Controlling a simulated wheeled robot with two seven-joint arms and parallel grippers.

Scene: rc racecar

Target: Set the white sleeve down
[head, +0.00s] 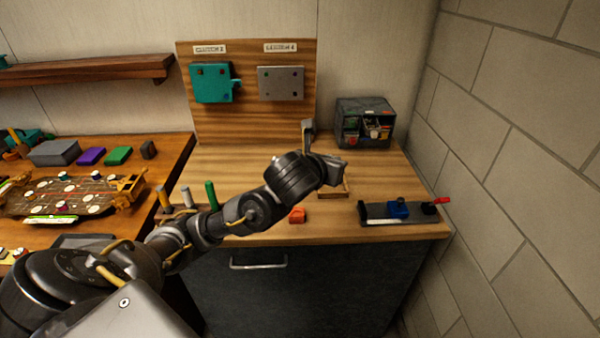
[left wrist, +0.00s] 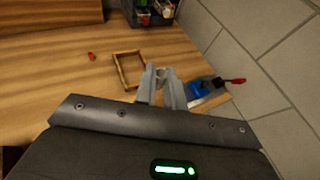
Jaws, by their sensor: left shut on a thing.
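My left gripper (head: 338,172) is over the right part of the wooden workbench, near the small wooden frame (head: 346,193). In the left wrist view its two grey fingers (left wrist: 161,84) are close together, shut on a small pale thing, which fits the white sleeve (left wrist: 161,73). The sleeve is mostly hidden by the fingers, and in the head view I cannot make it out. The frame also shows in the left wrist view (left wrist: 117,72), to the left of the fingers. My right gripper is in neither view.
An orange block (head: 297,215) sits near the front edge. A dark bin (head: 364,122) stands at the back. Pegs, one green (head: 210,194), stand at the left. A brick wall bounds the right.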

